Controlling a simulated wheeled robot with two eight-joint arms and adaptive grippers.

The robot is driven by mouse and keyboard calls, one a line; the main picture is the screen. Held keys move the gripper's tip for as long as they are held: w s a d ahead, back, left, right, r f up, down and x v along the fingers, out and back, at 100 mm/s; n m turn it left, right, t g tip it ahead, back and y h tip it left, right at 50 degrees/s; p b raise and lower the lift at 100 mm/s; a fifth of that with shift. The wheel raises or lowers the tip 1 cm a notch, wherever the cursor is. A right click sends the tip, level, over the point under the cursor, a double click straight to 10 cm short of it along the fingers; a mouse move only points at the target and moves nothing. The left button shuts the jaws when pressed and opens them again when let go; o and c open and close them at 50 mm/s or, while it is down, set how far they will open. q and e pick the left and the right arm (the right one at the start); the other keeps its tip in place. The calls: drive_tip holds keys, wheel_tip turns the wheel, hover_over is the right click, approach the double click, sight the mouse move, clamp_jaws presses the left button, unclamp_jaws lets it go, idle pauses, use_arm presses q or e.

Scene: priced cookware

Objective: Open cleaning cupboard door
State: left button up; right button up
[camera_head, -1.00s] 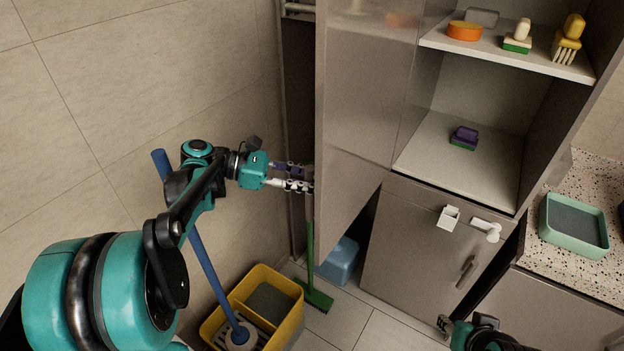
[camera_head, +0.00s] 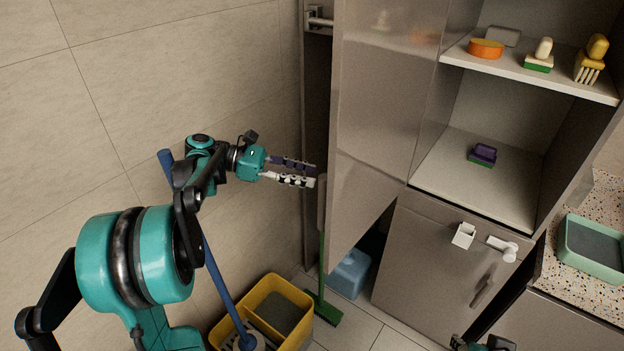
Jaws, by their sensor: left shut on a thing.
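The tall grey cleaning cupboard door (camera_head: 372,120) stands swung open, its free edge toward me. My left gripper (camera_head: 314,176) reaches in from the left to just beside that edge. Its dark and white fingers are shut on a part of the door at its outer side; the exact contact is hard to see. A narrow grey upright piece (camera_head: 321,200) shows just right of the fingertips; I cannot tell whether it is the handle. My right gripper (camera_head: 458,342) shows only in part at the bottom edge, and its fingers are unclear.
Below the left arm are a yellow mop bucket (camera_head: 305,325), a blue mop pole (camera_head: 215,270) and a green broom (camera_head: 322,300). A blue container (camera_head: 350,272) sits behind the door's bottom. Open shelves (camera_head: 470,180) stand right; a tiled wall (camera_head: 170,80) is left.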

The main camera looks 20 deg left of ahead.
use_arm(q)
drive_tip(key=shift+w+a+f, duration=0.15)
drive_tip(key=shift+w+a, duration=0.05)
drive_tip(key=shift+w, duration=0.05)
use_arm(e)
drive_tip(key=shift+w, duration=0.2)
idle(0.3)
